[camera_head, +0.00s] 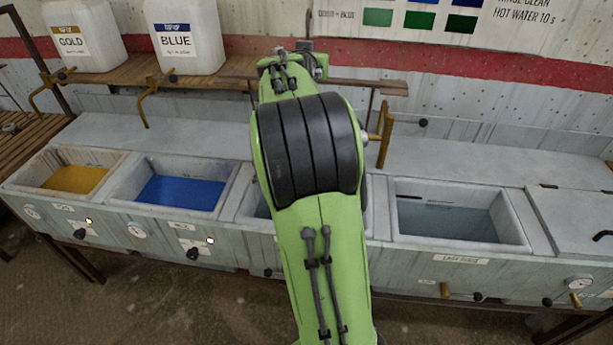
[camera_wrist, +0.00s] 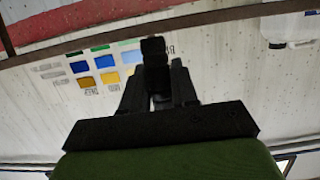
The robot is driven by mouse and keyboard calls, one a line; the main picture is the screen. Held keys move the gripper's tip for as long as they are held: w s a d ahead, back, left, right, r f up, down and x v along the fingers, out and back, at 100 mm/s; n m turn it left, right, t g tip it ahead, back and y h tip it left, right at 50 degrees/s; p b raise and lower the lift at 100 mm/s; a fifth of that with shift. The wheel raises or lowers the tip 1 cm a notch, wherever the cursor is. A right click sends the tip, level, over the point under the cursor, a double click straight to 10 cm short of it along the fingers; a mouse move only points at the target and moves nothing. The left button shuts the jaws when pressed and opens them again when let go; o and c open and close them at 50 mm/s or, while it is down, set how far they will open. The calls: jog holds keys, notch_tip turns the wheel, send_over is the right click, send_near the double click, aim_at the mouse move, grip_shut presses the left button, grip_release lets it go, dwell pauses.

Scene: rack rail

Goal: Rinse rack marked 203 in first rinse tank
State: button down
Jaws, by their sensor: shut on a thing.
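In the wrist view my gripper (camera_wrist: 157,75) is shut on a small dark block (camera_wrist: 154,48) at its tips. What hangs from this block, and any number 203, does not show. In the head view my arm hides the gripper. A middle tank (camera_head: 250,208) is mostly hidden behind my arm, with only its left part and some grey-blue liquid showing; its label cannot be read. To the right, a tank of clear greyish water (camera_head: 512,225) has a label (camera_head: 460,260) that seems to read "LAST RINSE".
A gold tank (camera_head: 117,160) and a blue tank (camera_head: 232,180) stand at the left. Gold (camera_head: 85,15) and blue (camera_head: 190,15) jugs sit on a wooden shelf (camera_head: 120,76) behind. A closed lid (camera_head: 575,210) is at the right. Brass levers (camera_head: 385,140) rise behind the tanks.

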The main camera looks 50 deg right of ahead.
jog(key=shift+a+r, duration=0.1)
jog(key=shift+s+a+b, duration=0.25)
jog(key=shift+a+b, duration=0.05)
jog(key=shift+b, duration=0.15)
jog(key=s+a+b, duration=0.7)
jog(key=s+a, duration=0.5)
jog(key=a, duration=0.5)
jog(key=shift+s+b, duration=0.25)
jog(key=shift+b, duration=0.15)
dwell(1.8)
